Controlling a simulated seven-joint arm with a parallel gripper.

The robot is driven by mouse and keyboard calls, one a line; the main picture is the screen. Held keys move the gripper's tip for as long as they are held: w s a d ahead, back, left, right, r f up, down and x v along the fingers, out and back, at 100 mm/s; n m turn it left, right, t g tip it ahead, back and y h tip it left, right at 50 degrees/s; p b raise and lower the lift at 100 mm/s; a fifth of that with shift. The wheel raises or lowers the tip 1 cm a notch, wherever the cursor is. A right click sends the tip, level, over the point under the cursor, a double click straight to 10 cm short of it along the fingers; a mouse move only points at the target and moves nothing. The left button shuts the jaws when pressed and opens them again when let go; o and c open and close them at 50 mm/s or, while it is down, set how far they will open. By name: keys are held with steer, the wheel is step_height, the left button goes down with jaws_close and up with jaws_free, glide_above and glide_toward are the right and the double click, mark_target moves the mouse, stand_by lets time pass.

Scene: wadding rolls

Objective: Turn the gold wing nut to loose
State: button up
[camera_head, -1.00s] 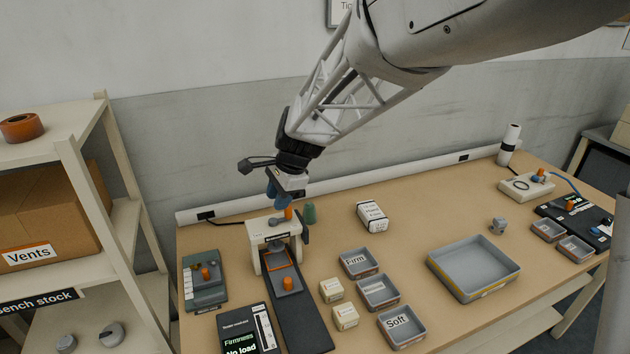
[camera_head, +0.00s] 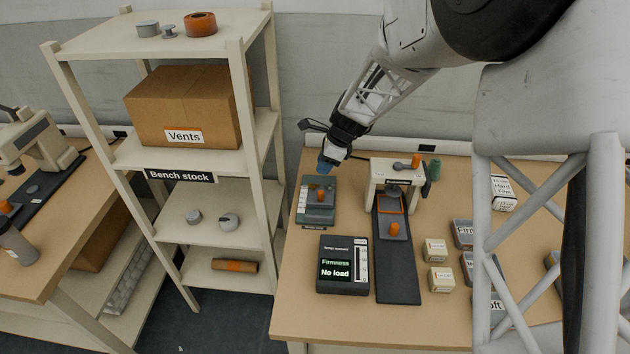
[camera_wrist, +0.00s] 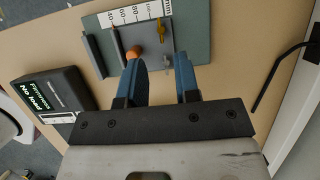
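The gold wing nut (camera_wrist: 161,29) stands on a grey plate of the green fixture with the scale, in the wrist view. The green fixture (camera_head: 317,216) lies at the left end of the bench in the head view, where I cannot make out the nut clearly. My gripper (camera_wrist: 159,62) has blue fingers spread apart, with nothing between them. The nut lies beyond the fingertips, roughly in line with the gap. In the head view my gripper (camera_head: 325,167) is above the back edge of the fixture.
An orange knob (camera_wrist: 132,53) on the fixture is close to the left finger. A firmness readout (camera_head: 343,265) showing "No load" stands in front. A white press frame (camera_head: 397,170) stands to the right. The shelf (camera_head: 237,130) is to the left. Small boxes (camera_head: 435,250) lie at right.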

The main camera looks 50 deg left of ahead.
mark_target(314, 187)
stand_by(0.3)
steer(key=shift+x, duration=3.9)
steer(key=shift+c, duration=0.2)
jaws_close()
